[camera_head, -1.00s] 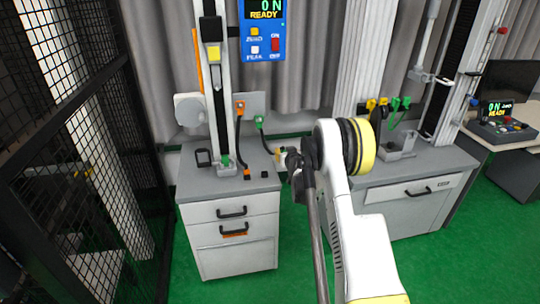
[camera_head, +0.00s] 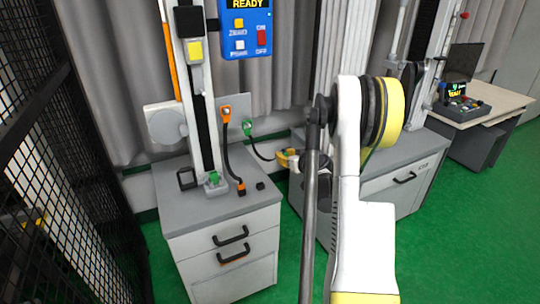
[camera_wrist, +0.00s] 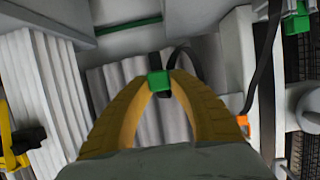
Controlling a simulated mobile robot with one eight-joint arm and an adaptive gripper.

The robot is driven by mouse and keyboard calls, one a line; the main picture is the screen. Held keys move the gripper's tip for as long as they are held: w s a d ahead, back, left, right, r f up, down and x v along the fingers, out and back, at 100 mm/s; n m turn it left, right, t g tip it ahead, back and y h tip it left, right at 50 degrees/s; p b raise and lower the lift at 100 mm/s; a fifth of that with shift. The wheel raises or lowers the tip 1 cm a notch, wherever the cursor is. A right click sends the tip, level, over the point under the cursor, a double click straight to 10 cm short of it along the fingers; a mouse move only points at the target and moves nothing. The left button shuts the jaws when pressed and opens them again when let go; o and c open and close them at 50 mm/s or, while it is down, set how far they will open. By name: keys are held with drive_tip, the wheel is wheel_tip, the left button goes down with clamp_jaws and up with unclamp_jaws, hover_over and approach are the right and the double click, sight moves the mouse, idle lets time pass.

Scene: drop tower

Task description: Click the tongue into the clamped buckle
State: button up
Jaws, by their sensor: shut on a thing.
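My gripper (camera_wrist: 160,78) is shut on a green tongue (camera_wrist: 158,84), held between the yellow fingertips. In the head view my gripper (camera_head: 288,158) is right of the grey cabinet top and apart from it. A black strap runs from it to a green fitting (camera_head: 247,127) on the wall plate. The green buckle (camera_head: 213,179) sits in a clamp at the foot of the white column, left of my gripper and apart from it. A green block (camera_wrist: 298,22) also shows at the upper right of the wrist view; I cannot tell whether it is the buckle.
An orange-ended strap (camera_head: 230,155) hangs down to the cabinet top (camera_head: 187,212), beside a small black block (camera_head: 260,186) and a black frame (camera_head: 187,178). A second bench (camera_head: 385,165) stands to the right. A black mesh fence (camera_head: 40,210) is at the left. Green floor is open.

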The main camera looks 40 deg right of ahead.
drive_tip(key=shift+w+a+r, duration=0.1)
drive_tip(key=shift+a+r, duration=0.1)
drive_tip(key=shift+a, duration=0.2)
wheel_tip(320, 180, up, 3)
hover_over(214, 177)
drive_tip(key=shift+w+d+f, duration=0.1)
drive_tip(key=shift+w+f, duration=0.05)
drive_tip(key=shift+f, duration=0.75)
drive_tip(key=shift+w+d+f, duration=0.1)
drive_tip(key=shift+w+f, duration=0.05)
drive_tip(key=shift+f, duration=0.75)
drive_tip(key=shift+w+f, duration=0.15)
drive_tip(key=shift+f, duration=0.75)
drive_tip(key=shift+f, duration=0.15)
idle(0.6)
drive_tip(key=o, duration=0.8)
drive_tip(key=shift+o, duration=0.2)
drive_tip(key=v, duration=1.2)
